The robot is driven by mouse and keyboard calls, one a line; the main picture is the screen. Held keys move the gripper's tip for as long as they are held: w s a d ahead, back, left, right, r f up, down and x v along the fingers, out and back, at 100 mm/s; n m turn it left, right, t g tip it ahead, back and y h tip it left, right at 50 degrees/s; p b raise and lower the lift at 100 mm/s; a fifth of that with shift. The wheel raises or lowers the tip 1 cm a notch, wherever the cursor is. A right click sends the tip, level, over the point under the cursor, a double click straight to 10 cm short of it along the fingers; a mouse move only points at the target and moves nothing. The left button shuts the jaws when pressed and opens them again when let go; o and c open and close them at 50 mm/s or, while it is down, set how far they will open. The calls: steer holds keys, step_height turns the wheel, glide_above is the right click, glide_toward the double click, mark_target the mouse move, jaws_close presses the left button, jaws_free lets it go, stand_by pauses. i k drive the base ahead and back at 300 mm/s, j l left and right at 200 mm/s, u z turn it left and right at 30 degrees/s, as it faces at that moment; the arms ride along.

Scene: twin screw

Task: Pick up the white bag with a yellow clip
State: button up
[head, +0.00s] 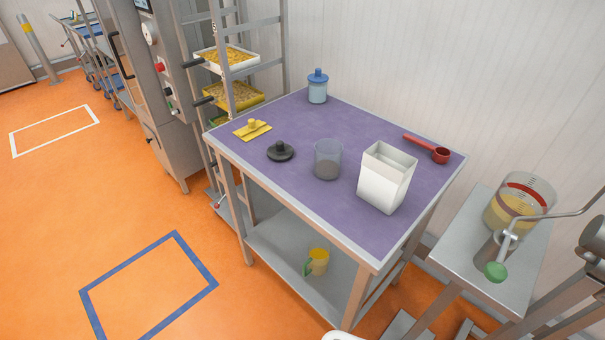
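A white bag (384,188) stands upright on the purple-topped table (315,218), right of the middle. Its top looks open, and I see no yellow clip on it. A flat yellow piece with a small knob (252,130) lies apart from it at the table's left; I cannot tell whether it is a clip. My gripper is not in view. A small white rounded shape shows at the bottom edge, too cut off to identify.
A clear grey cup (327,160) stands just left of the bag. A dark lid (280,151), a blue-lidded jar (317,86) and a red scoop (428,149) are also on the table. A yellow mug (318,262) is on the lower shelf. Orange floor is clear at front left.

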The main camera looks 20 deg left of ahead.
mark_target(387, 173)
steer(key=k+u, duration=0.15)
steer(key=u, duration=0.2)
steer(key=k+u, duration=0.15)
steer(key=u, duration=0.15)
steer(key=i+j+u, duration=0.1)
steer(key=i+j, duration=0.3)
steer(key=k+z, duration=0.1)
steer(key=k, duration=0.45)
steer(key=z, duration=1.55)
steer(key=j+z, duration=0.2)
steer(key=j, duration=1.1)
steer(key=j+z, duration=0.2)
steer(key=j, duration=1.1)
steer(key=k, duration=0.05)
